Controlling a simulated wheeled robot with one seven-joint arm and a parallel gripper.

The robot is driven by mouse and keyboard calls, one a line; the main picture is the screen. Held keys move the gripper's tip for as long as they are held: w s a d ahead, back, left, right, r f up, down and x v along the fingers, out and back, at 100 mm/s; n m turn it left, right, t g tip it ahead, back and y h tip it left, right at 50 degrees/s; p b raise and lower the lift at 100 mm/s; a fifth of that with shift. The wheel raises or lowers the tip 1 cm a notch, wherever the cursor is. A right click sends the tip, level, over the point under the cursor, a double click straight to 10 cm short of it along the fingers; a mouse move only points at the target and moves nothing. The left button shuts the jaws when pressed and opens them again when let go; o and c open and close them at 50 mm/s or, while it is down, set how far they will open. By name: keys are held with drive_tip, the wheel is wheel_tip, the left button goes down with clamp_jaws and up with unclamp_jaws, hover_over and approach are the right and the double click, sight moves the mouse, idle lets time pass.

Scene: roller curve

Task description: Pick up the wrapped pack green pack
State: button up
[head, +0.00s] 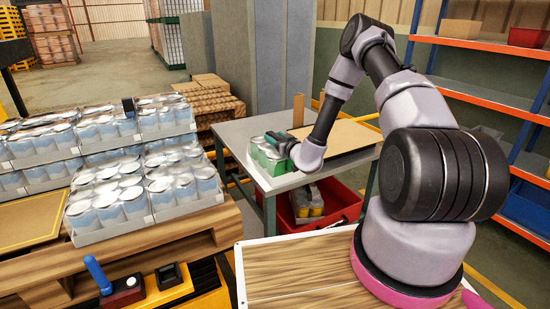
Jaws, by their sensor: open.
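The green wrapped pack (262,158) sits on the grey table (232,133), near its left front edge. It looks like a small block of green cans with light tops. My gripper (275,141) is at the pack's upper right side, with the wrist just to the right of it. The fingers are small and dark and partly hidden by my own wrist. My gripper is open; I cannot tell whether it touches the pack.
Trays of several silver-blue cans (135,203) stand on a wooden pallet (150,246) at left. A brown board (342,136) lies on the table to the right of my wrist. A red crate (345,203) is below the table. Orange-edged shelves (490,104) stand at right.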

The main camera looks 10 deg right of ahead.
drive_tip(key=shift+w+a, duration=0.1)
drive_tip(key=shift+w, duration=0.1)
clamp_jaws()
drive_tip(key=shift+r, duration=0.1)
idle(1.2)
